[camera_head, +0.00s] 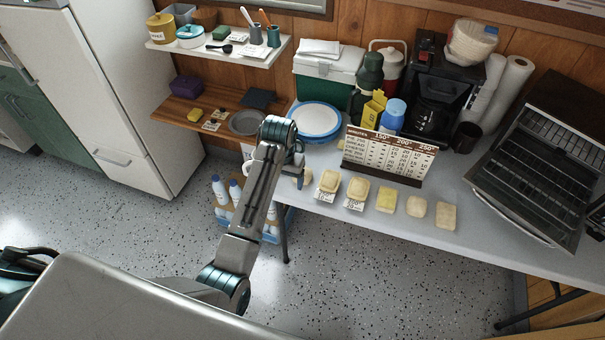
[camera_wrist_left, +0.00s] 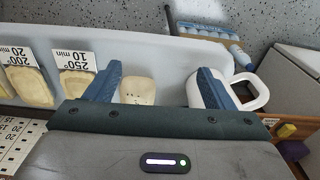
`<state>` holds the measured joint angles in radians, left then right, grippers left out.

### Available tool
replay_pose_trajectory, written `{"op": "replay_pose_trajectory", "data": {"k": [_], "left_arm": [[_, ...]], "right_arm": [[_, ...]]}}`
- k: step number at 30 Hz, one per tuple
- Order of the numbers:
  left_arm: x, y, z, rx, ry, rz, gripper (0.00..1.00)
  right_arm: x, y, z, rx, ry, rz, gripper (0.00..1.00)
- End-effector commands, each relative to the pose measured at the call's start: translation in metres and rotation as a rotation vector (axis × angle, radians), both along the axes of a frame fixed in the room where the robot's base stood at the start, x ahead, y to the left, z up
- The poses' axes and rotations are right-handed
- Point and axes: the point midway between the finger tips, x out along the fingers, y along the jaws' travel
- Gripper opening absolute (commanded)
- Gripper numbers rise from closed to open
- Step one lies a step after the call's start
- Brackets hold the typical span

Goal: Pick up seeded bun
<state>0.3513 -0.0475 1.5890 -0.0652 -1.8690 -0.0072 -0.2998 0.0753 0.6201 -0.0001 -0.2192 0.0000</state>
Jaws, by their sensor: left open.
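A pale bun with small dark specks, which looks like the seeded bun (camera_wrist_left: 137,90), lies near the table edge in the left wrist view. In the head view the bun (camera_head: 306,177) is mostly hidden by my left gripper (camera_head: 299,180). My left gripper is open and empty. Whether its fingertips are level with the bun or above it I cannot tell. My right gripper is not in view.
Several other breads, such as one on a label card (camera_head: 330,181), line the table's front edge (camera_head: 400,231) to the right. A white mug-like thing (camera_wrist_left: 195,93) is beside the right finger.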

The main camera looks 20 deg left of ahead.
Motion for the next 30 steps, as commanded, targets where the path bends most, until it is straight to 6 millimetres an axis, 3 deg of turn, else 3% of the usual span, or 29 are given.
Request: {"op": "replay_pose_trajectory", "data": {"k": [1,6,12,22,30], "left_arm": [[0.019,-0.006,0.012,-0.006,0.009,-0.005,0.76],[0.058,-0.022,0.041,-0.014,0.046,-0.021,0.76],[0.079,-0.032,0.06,-0.015,0.072,-0.033,0.76],[0.08,-0.032,0.017,-0.016,0.076,-0.034,0.76],[0.081,-0.031,-0.005,-0.016,0.076,-0.033,0.76]], "right_arm": [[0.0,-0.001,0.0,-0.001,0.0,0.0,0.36],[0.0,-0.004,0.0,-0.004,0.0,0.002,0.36],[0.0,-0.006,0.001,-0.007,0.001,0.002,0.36],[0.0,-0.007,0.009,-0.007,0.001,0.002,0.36],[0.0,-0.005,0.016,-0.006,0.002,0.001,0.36]]}}
